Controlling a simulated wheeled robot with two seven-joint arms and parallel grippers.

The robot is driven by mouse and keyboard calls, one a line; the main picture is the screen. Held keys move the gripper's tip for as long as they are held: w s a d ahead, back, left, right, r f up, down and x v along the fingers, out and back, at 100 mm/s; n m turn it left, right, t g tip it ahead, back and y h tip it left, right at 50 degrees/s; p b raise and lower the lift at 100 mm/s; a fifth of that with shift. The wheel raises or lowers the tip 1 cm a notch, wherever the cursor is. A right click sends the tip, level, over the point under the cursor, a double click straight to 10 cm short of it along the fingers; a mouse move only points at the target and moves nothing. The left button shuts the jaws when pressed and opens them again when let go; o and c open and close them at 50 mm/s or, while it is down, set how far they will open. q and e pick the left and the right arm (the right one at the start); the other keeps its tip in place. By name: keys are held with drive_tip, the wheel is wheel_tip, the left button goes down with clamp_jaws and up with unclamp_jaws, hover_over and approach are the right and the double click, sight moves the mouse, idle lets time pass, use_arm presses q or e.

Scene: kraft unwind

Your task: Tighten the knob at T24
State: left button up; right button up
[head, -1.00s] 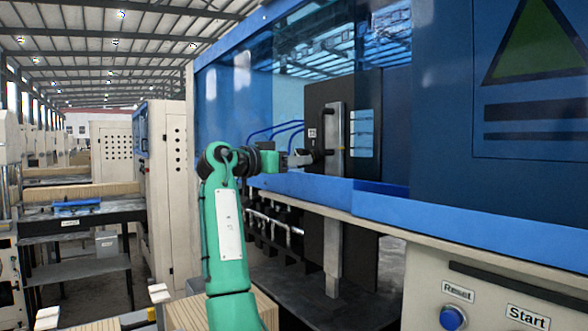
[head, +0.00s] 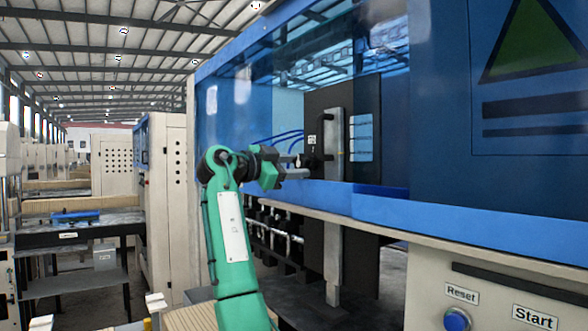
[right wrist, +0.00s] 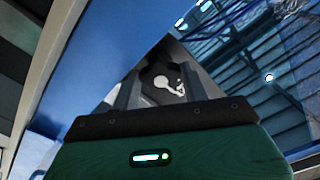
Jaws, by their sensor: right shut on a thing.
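My right gripper (head: 300,174) is at the front of the machine opening, beside a dark upright plate with a small white label (head: 311,139). A black knob-like part (head: 313,159) shows on this plate, just right of and above my fingertips in the head view. In the right wrist view, the two fingers (right wrist: 158,88) stand either side of a dark piece with a pale mark (right wrist: 165,84); I take it for the knob, and the gripper is shut on it. The contact itself is hard to see. I cannot read T24 on the label. My left gripper is not in view.
A blue ledge (head: 380,203) runs along the opening below my gripper. A grey vertical bar (head: 334,145) stands right of the knob. Blue hoses (head: 285,138) hang behind. Reset and Start buttons (head: 456,319) are at lower right. A workbench (head: 75,222) is at left.

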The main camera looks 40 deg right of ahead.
drive_tip(key=shift+a+f, duration=0.1)
drive_tip(key=shift+f, duration=0.05)
drive_tip(key=o, duration=0.7)
drive_tip(key=shift+a, duration=0.1)
drive_tip(key=shift+w+a, duration=0.1)
drive_tip(key=shift+a, duration=0.25)
drive_tip(key=w+a+b, duration=0.1)
drive_tip(key=a+b, duration=0.3)
drive_tip(key=a, duration=0.9)
drive_tip(key=shift+w+b, duration=0.2)
drive_tip(key=shift+b, duration=0.15)
